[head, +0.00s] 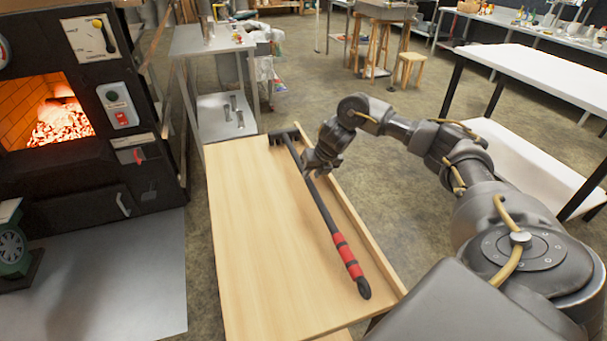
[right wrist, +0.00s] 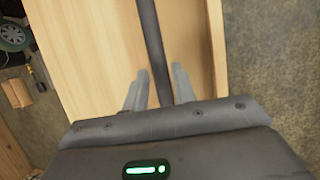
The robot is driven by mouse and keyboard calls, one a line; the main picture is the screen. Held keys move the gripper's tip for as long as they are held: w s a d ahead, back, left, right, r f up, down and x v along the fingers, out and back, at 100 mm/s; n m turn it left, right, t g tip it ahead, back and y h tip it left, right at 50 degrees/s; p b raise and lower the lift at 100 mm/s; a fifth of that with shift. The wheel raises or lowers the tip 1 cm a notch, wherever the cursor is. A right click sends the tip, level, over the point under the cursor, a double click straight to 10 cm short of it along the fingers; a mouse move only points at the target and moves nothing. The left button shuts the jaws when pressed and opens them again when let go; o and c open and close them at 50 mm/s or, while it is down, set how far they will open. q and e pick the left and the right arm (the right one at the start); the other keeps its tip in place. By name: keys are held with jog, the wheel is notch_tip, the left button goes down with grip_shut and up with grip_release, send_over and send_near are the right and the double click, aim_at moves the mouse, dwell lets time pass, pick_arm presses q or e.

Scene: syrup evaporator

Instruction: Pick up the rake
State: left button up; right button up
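The rake (head: 322,204) lies lengthwise on a wooden table, near its right raised edge. Its dark toothed head (head: 284,133) is at the far end, and its red-banded grip (head: 346,254) is at the near end. My right gripper (head: 307,169) is over the shaft, a short way from the head. In the right wrist view, the black shaft (right wrist: 151,35) runs between the two fingers of the open gripper (right wrist: 160,72), with gaps on both sides. I cannot tell how high the fingers are above the table. My left gripper is not in view.
The wooden table (head: 245,240) has a raised rim (head: 362,233) on the right; its left part is bare. A black furnace (head: 75,120) with a glowing opening stands at left. A metal table (head: 205,42) is beyond the far end, and a white table (head: 540,75) stands at right.

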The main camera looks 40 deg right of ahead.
aim_at(309, 179)
jog(key=x, duration=0.4)
jog(key=shift+s+a+f+b, duration=0.1)
jog(key=shift+f+b, duration=0.05)
jog(key=shift+b, duration=0.15)
jog(key=shift+f, duration=0.35)
grip_shut()
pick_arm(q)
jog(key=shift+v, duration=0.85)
pick_arm(e)
jog(key=shift+w+r, duration=0.1)
jog(key=shift+w, duration=0.1)
